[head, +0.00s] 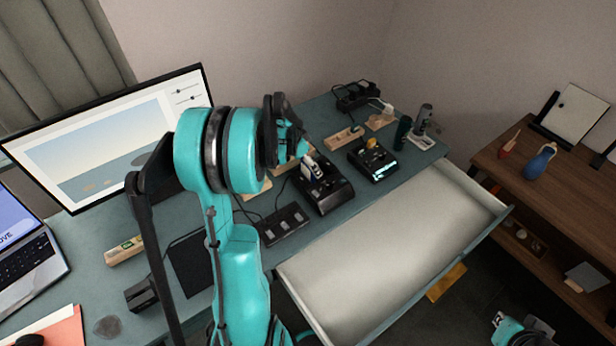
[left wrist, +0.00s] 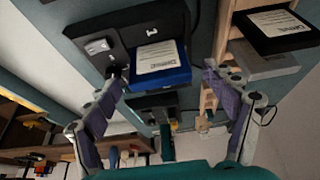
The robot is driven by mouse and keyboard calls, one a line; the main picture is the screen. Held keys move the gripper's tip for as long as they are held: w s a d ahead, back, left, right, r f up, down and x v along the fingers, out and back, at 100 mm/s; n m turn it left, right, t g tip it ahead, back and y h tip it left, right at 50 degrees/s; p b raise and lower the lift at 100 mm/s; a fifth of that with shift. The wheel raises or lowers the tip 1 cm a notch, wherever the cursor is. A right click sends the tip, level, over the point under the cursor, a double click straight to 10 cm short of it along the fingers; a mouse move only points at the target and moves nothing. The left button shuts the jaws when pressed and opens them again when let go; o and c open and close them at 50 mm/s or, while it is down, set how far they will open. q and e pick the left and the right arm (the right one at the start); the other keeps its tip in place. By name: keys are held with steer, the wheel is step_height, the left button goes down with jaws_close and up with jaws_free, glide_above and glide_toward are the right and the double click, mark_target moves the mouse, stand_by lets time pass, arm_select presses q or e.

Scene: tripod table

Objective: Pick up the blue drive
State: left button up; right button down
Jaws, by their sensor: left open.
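The blue drive (left wrist: 160,68), with a white printed label, sits at the black dock (left wrist: 150,22) in the left wrist view. In the head view the dock (head: 335,196) stands on the desk just right of my left gripper. My left gripper (left wrist: 165,80) is open, its fingers spread on either side of the blue drive and not closed on it. In the head view my left arm covers much of that gripper. My right gripper (head: 520,330) shows partly at the bottom right edge of the head view, away from the desk; its jaws are unclear.
A black drive (left wrist: 278,28) and a grey drive (left wrist: 265,66) sit in a wooden rack beside the dock. Another black device (head: 373,160) stands further right on the desk. An open white drawer (head: 390,250) juts out in front. A monitor (head: 110,135) stands at left, a wooden shelf (head: 500,175) at right.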

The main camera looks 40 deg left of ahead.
arm_select(q)
steer(key=shift+w+f, duration=0.15)
steer(key=shift+f, duration=0.25)
steer(key=shift+r, duration=0.1)
steer(key=c, duration=1.3)
steer(key=shift+c, duration=0.2)
steer(key=shift+r, duration=0.15)
